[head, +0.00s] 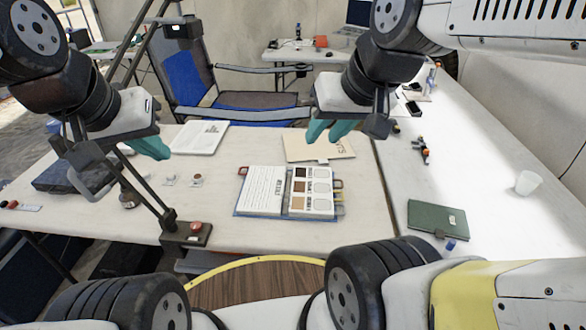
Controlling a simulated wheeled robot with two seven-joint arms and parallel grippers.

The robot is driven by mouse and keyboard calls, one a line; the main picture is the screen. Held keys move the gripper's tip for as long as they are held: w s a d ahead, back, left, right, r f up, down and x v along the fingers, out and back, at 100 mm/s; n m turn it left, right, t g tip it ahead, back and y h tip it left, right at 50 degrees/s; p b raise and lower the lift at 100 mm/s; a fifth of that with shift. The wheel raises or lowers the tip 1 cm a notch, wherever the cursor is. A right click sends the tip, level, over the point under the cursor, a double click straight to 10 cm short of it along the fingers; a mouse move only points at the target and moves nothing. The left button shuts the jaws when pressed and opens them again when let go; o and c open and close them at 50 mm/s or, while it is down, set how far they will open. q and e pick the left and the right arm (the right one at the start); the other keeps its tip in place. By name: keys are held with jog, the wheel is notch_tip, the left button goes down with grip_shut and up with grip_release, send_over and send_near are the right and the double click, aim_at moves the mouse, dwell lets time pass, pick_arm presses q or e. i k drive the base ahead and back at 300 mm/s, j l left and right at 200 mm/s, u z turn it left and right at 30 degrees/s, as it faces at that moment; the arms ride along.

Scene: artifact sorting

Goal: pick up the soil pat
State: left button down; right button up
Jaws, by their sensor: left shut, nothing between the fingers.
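A small brown spot in a pale holder (196,179) lies on the left half of the white table; it may be the soil pat, but it is too small to be sure. A small pale item (169,181) lies just left of it. My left gripper (150,148) has its teal fingers together and empty, above the table, behind and left of these items. My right gripper (330,131) is over the back of the table near the tan folder, its two teal fingers apart with nothing visible between them.
An open book with brown swatches (265,190) lies mid-table, in front of a tan folder (300,148). A lamp base with a red knob (186,236) stands at the front left. A green notebook (437,218) and white cup (528,183) are right.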

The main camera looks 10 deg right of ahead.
aim_at(198, 181)
jog(key=i+l+u, duration=0.1)
jog(key=u, duration=0.3)
jog(key=i+l+u, duration=0.1)
jog(key=u, duration=0.35)
jog(key=i+l+u, duration=0.15)
jog(key=u, duration=0.25)
